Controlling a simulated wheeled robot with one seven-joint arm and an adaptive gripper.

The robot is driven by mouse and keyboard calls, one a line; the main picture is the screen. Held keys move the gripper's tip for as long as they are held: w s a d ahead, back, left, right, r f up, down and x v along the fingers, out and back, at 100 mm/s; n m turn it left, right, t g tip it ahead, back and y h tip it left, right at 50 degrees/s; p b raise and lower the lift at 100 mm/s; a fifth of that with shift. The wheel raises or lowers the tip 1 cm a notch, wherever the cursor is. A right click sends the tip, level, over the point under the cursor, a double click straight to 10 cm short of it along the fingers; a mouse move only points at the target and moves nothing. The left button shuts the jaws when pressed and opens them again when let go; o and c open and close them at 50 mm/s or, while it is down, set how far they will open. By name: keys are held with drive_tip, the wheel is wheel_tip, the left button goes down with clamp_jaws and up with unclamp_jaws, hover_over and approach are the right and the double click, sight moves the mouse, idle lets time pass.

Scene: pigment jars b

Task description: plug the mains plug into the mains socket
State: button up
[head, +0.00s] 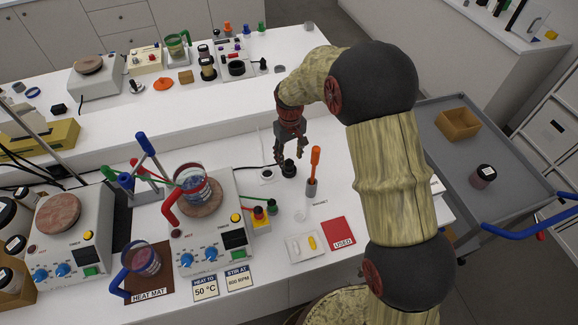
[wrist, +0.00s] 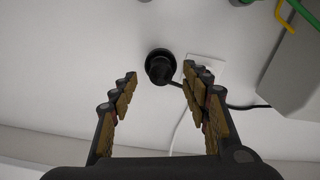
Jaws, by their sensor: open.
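In the wrist view the plug (wrist: 160,66) is seen from above, beyond and between the fingertips, with a black cable running off to the right. My gripper (head: 290,156) is open above the plug and does not appear to touch it; its two fingers also show in the wrist view (wrist: 160,84). The white mains socket (head: 267,175) is just left of the plug in the head view. In the wrist view the socket (wrist: 214,64) is partly hidden behind the right finger.
An orange-handled tool in a holder (head: 314,170) stands close to the right of my gripper. The hot plate (head: 222,205) with a glass beaker (head: 192,184) is at front left. A red USED mat (head: 338,233) and a white tray (head: 292,253) lie in front.

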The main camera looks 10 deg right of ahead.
sight(289, 161)
drive_tip(key=f, duration=0.5)
drive_tip(key=shift+w+a, duration=0.15)
drive_tip(key=shift+w, duration=0.05)
drive_tip(key=shift+r, duration=0.1)
drive_tip(key=shift+c, duration=0.3)
drive_tip(key=c, duration=1.1)
clamp_jaws()
